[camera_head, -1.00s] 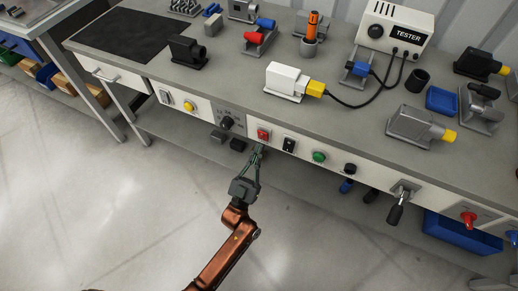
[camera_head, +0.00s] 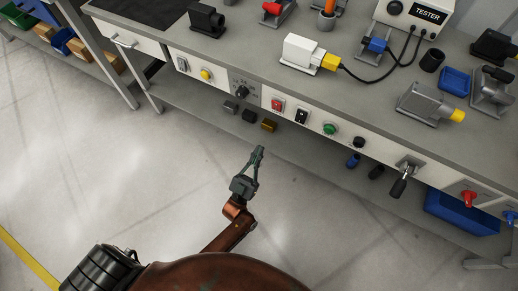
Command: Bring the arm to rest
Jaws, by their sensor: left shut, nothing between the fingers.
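My left gripper (camera_head: 259,153) is in the camera_head view, in front of the bench and apart from it, over the open floor. Its fingers are together and hold nothing. My copper-coloured left arm (camera_head: 232,230) runs down from it to the bottom of the view. My right gripper is not in view.
The grey workbench (camera_head: 240,48) crosses the top of the view. A lever (camera_head: 399,182) sticks out of its panel at the right. A blue bin (camera_head: 461,211) and small plugs sit on the lower shelf. The floor (camera_head: 120,190) in front is clear.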

